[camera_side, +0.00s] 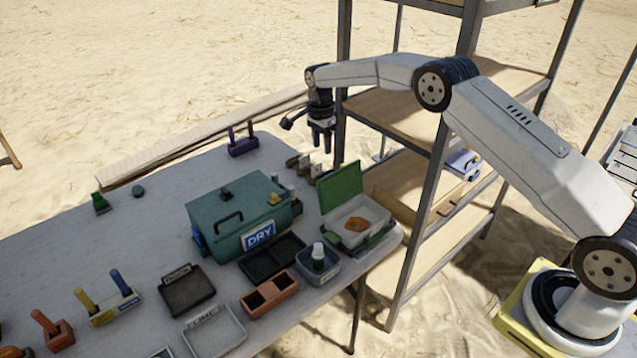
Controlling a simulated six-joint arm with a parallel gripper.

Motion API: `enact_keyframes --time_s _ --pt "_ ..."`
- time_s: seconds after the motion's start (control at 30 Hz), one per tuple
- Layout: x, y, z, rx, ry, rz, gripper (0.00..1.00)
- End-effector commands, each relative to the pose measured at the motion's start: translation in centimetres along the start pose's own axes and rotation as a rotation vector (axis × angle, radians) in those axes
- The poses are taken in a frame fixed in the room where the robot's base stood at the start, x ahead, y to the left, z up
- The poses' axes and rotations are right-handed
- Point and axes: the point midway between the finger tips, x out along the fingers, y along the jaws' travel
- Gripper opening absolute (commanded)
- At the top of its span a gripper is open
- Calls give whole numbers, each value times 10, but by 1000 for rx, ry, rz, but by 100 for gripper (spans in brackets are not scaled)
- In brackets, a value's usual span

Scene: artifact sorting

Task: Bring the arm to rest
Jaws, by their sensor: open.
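My gripper (322,139) hangs from the end of my arm, pointing down, above the far right part of the table (60,225). Its fingers are apart with nothing between them. It is up and behind the green open-lidded box (340,190), which holds an orange-brown piece (357,224). Some small brown items (303,164) stand on the table below and to the left of the fingers.
A teal case labelled DRY (240,218) stands left of the green box. Black trays, a grey bin with a bottle (318,262) and an orange two-part tray (270,294) sit in front. A metal shelf rack (430,190) stands close right of my gripper.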

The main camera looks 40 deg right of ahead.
Motion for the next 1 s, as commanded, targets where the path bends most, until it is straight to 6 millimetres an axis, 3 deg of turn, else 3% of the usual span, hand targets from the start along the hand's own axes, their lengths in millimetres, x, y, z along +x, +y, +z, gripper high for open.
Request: enact_keyframes --time_s 0.27,0.53,1.0 --pt "-1 1 1 -11 0 -2 50" --pt "-13 13 6 -129 3 -24 50" --pt "-41 71 23 -521 29 -91 50"
